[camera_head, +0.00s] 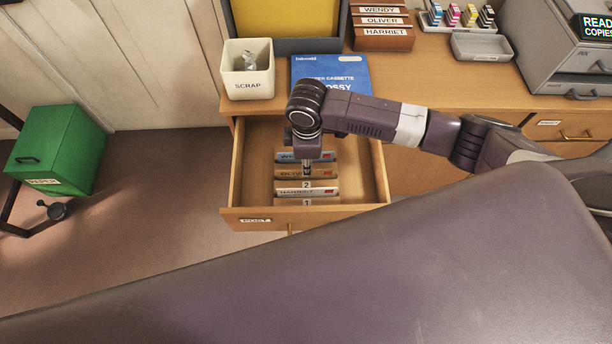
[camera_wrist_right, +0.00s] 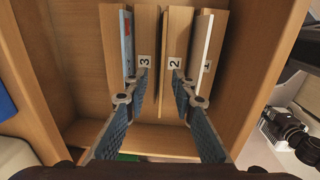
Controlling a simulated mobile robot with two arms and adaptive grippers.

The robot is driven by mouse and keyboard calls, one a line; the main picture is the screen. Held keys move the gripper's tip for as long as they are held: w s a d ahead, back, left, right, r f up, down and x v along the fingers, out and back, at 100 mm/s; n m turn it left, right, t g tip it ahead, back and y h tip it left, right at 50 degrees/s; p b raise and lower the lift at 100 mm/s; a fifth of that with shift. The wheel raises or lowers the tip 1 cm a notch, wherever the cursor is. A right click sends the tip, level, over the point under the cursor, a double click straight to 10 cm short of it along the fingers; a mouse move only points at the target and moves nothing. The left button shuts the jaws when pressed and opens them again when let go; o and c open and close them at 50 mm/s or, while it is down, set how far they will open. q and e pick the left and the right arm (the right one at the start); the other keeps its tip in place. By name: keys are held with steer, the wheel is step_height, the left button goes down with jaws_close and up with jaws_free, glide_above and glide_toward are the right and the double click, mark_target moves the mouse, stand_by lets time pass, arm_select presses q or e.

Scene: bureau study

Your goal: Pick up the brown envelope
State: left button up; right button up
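The brown envelope (camera_head: 288,173) stands upright in the open drawer, its name partly hidden by my right gripper. It lies between a blue envelope (camera_head: 287,156) behind and a white envelope (camera_head: 295,191) in front. In the right wrist view the brown envelope (camera_wrist_right: 163,60) shows as a thin edge between the dividers marked 3 and 2. My right gripper (camera_head: 306,168) points down over the drawer. In the wrist view its fingers (camera_wrist_right: 160,88) are apart, one on each side of the brown envelope's edge, with nothing clamped. My left gripper is out of view.
The drawer (camera_head: 245,213), labelled POST, is pulled out, with close wooden dividers (camera_wrist_right: 147,60) inside. On the desk (camera_head: 430,80) above are a scrap bin (camera_head: 248,82), a blue paper box (camera_head: 335,68) and a name rack (camera_head: 382,38). A green box (camera_head: 62,150) stands at left.

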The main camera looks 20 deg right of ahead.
mark_target(306, 178)
step_height(306, 178, down, 5)
steer(key=shift+r, duration=0.1)
jaws_close()
